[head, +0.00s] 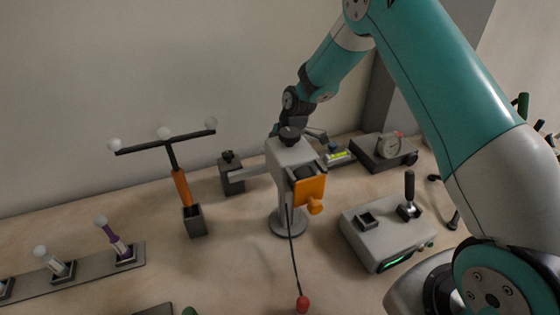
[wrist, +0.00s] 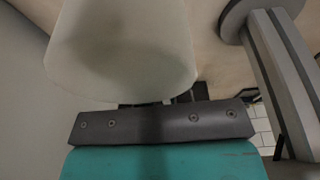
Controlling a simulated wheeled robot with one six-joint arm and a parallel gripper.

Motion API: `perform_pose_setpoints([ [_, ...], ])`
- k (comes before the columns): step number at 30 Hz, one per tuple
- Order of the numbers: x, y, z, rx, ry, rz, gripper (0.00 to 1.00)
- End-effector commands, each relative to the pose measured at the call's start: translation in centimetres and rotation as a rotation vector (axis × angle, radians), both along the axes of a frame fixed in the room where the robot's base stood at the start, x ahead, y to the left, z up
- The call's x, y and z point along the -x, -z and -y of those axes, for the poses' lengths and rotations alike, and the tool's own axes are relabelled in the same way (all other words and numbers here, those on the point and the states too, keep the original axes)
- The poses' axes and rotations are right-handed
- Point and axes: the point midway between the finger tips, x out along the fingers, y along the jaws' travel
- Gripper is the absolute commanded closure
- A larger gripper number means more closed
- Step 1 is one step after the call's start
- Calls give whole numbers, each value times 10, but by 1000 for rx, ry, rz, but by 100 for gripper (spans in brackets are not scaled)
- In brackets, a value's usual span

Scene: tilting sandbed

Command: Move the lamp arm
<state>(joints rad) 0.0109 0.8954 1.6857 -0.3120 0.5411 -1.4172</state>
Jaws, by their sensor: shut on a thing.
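In the head view, my gripper (head: 278,129) is behind the grey head of a stand (head: 288,155), which hides most of it. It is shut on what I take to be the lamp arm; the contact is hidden. A grey-blue bent part (head: 318,134) shows just right of the head. The stand has a round foot (head: 289,228), an orange plate with a knob (head: 310,191) and a dark top knob. In the wrist view, a large pale rounded form (wrist: 122,48) fills the upper left; I cannot tell whether it is a lamp shade. A grey post (wrist: 283,85) stands at right.
A grey box with a black lever (head: 388,232) stands right of the stand. A gauge box (head: 385,152) is behind it. A T-shaped holder with white balls (head: 165,140) stands left. A red ball on a rod (head: 302,304) hangs in front.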

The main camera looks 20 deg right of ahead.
Motion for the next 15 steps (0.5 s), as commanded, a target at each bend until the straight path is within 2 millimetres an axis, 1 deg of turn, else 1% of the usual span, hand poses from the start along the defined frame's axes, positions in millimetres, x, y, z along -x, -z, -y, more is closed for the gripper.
perform_pose_setpoints([
  [12, 0, 1, 0, -6, 0, 0, 100],
  [13, 0, 1, 0, -6, 0, 0, 74],
  [14, 0, 1, 0, -6, 0, 0, 67],
  [15, 0, 1, 0, -6, 0, 0, 58],
])
